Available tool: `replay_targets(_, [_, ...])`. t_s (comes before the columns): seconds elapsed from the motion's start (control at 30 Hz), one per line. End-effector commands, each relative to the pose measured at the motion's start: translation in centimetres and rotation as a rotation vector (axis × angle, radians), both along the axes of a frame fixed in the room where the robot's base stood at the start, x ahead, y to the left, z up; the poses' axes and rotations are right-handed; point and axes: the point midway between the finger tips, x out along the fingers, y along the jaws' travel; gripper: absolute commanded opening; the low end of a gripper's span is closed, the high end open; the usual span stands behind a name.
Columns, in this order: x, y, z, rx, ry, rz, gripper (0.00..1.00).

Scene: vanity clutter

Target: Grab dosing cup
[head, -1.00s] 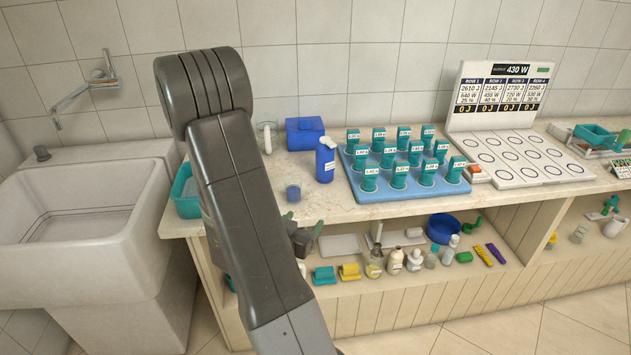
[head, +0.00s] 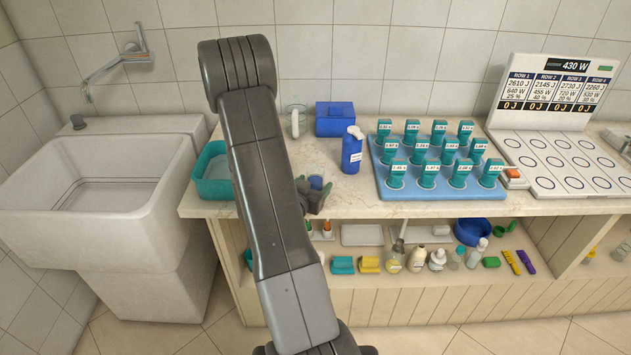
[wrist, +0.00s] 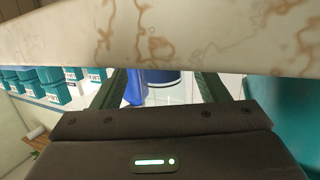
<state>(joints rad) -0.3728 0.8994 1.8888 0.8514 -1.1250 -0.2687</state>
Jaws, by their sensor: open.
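I cannot tell whether the fingers touch the cup.
A blue bottle (head: 351,155) with a white top and a blue box (head: 335,120) stand behind the cup. A blue rack (head: 440,190) of teal containers is to the right. A teal tub (head: 213,178) is to the left. A cluttered shelf (head: 400,280) lies below.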

Motion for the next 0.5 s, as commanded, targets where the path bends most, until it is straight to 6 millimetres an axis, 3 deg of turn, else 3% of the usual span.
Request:
replay_targets(0.23, [3.2, -1.2, -0.6, 0.001, 0.000, -0.002, 0.68])
replay_targets(0.5, [3.8, -1.4, -0.9, 0.000, 0.000, 0.000, 0.68])
